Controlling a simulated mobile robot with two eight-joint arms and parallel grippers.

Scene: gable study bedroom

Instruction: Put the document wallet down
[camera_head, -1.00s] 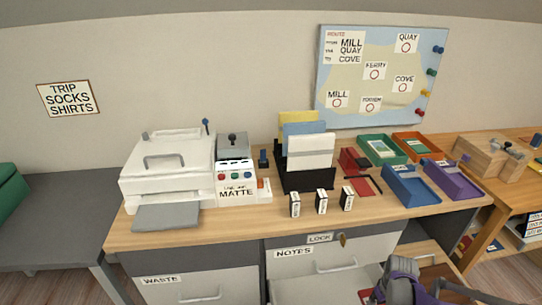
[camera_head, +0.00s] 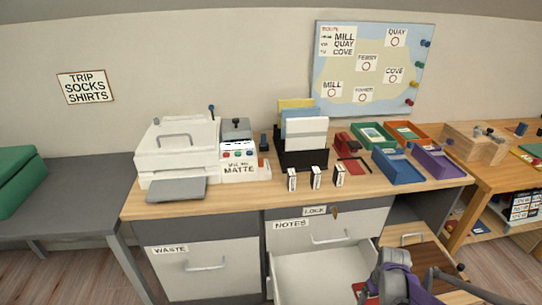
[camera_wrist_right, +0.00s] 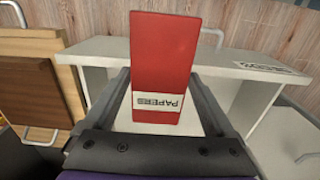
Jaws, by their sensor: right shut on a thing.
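The document wallet is a red slab with a white "PAPERS" label. In the right wrist view, the wallet (camera_wrist_right: 165,50) stands out between the fingers of my right gripper (camera_wrist_right: 158,95), which is shut on it. In the head view, my right gripper (camera_head: 385,290) is at the bottom edge, right of the open drawer; a small red part of the wallet (camera_head: 359,288) shows beside it. The open drawer (camera_head: 305,272) below the "NOTES" front looks pale and empty where visible. The wallet appears to be above or beside its right edge. My left gripper is not in view.
The desk top (camera_head: 225,201) holds a white printer (camera_head: 175,150), a black file rack (camera_head: 302,158), three small boxes, and coloured trays (camera_head: 398,167). A closed "WASTE" drawer (camera_head: 205,265) is at left. A wooden drawer or door (camera_head: 425,258) stands open at right.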

